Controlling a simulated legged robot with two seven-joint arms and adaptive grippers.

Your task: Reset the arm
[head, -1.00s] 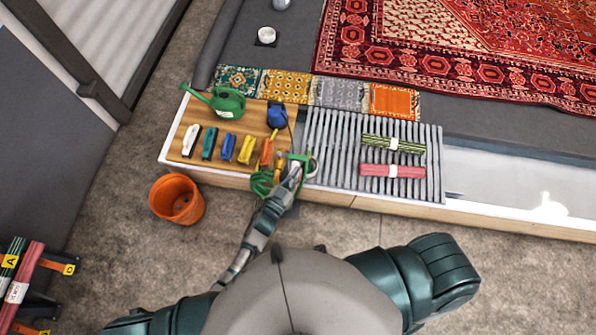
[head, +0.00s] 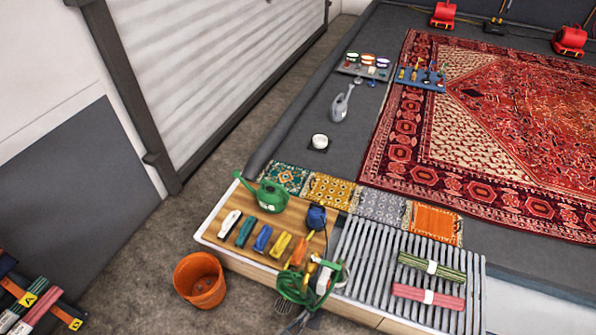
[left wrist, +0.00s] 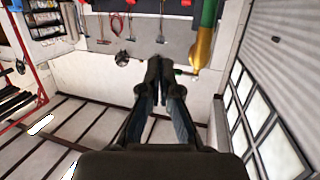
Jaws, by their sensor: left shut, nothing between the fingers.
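My left gripper (head: 298,322) shows at the bottom edge of the head view, just below the coiled green hose (head: 292,288) at the front of the bench. Most of my left arm is out of the picture. In the left wrist view the two dark fingers (left wrist: 160,66) come together at their tips, shut, with nothing between them. They point toward a wall hung with tools. My right gripper is in neither view.
A wooden board (head: 228,254) holds a green watering can (head: 271,196) and several coloured brushes. A grey slatted rack (head: 357,268) with two rolled bundles adjoins it. An orange bucket (head: 200,281) stands on the floor at left. A red patterned rug (head: 420,175) lies beyond.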

